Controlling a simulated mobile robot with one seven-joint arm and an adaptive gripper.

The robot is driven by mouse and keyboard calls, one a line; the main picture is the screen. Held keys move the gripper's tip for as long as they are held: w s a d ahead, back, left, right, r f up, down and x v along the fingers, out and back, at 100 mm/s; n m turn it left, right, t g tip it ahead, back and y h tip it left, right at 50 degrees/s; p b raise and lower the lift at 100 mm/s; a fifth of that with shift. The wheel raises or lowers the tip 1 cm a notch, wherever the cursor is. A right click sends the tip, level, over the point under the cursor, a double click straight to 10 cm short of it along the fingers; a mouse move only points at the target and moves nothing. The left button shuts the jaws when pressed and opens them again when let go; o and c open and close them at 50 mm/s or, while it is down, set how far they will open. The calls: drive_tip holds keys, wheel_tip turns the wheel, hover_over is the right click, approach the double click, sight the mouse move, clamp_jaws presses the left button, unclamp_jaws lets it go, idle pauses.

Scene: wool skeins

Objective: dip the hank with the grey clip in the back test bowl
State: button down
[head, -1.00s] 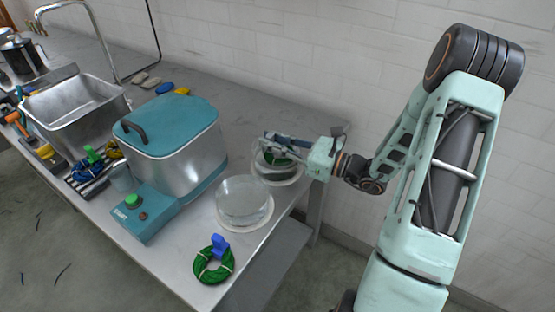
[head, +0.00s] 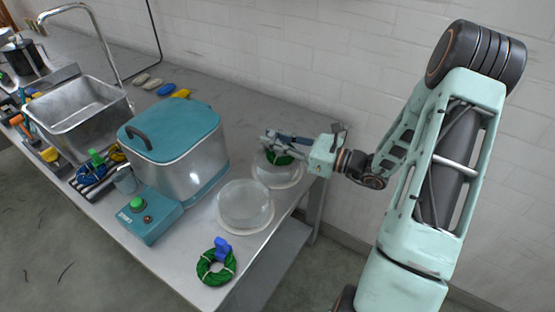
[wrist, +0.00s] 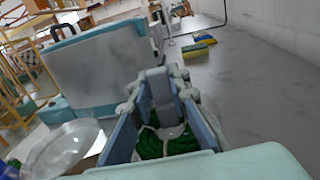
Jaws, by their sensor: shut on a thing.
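My gripper (head: 285,138) is over the back glass bowl (head: 278,176), shut on the grey clip (wrist: 160,88) of a green hank. The green hank (head: 281,158) hangs below the fingers at the bowl's mouth. It also shows between the fingers in the wrist view (wrist: 168,146). My fingers hide part of the hank, and I cannot tell how much of it is in the water. The front glass bowl (head: 245,205) stands nearer the table's front, with no hank in it.
Another green hank with a blue clip (head: 216,265) lies near the table's front corner. A teal-lidded metal tank (head: 185,160) with a control box (head: 148,218) stands left of the bowls. A sink (head: 78,110) and clips are farther left. The wall is close behind.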

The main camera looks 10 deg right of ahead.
drive_tip(key=shift+r+p, duration=1.6)
drive_tip(key=shift+r, duration=0.8)
drive_tip(key=shift+r, duration=0.1)
drive_tip(key=shift+r+p, duration=1.25)
drive_tip(key=shift+r, duration=0.15)
